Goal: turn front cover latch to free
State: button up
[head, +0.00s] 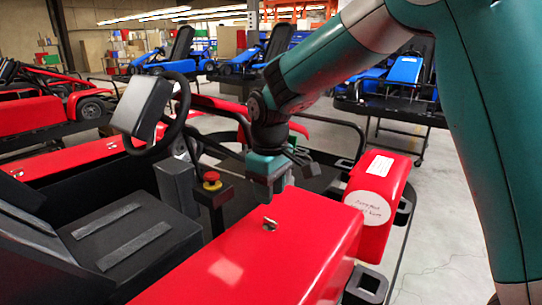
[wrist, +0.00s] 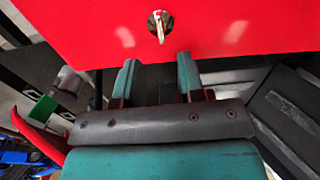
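A small metal latch (head: 269,224) sits on top of the glossy red cover (head: 290,245) of the nearest kart. In the wrist view the latch (wrist: 160,26) is a light metal tab over a dark round hole in the red cover (wrist: 255,30). My gripper (head: 270,190) is above the cover, a little beyond the latch in the head view. In the wrist view its two teal fingers (wrist: 156,75) are spread with nothing between them. The latch lies ahead of the gap between them, apart from the fingertips.
A red emergency button (head: 211,177) on a dark box stands left of my gripper. The steering wheel (head: 150,115) and black seat (head: 110,235) are further left. A red end block (head: 375,205) with white labels stands right. Blue karts (head: 405,70) stand behind.

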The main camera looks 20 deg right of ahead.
notch_tip(320, 180, up, 10)
jog(key=b, duration=0.1)
jog(key=shift+r, duration=0.2)
dwell(0.3)
jog(key=s+a+f+y+b, duration=0.1)
jog(key=s+f, duration=0.3)
jog(key=s, duration=0.8)
jog(key=s+a+f+y+b, duration=0.1)
jog(key=s+a+f+y, duration=0.2)
jog(key=s, duration=1)
jog(key=shift+d+b+x, duration=0.25)
jog(key=shift+b+x, duration=0.05)
jog(key=shift+x, duration=0.85)
jog(key=shift+f, duration=0.1)
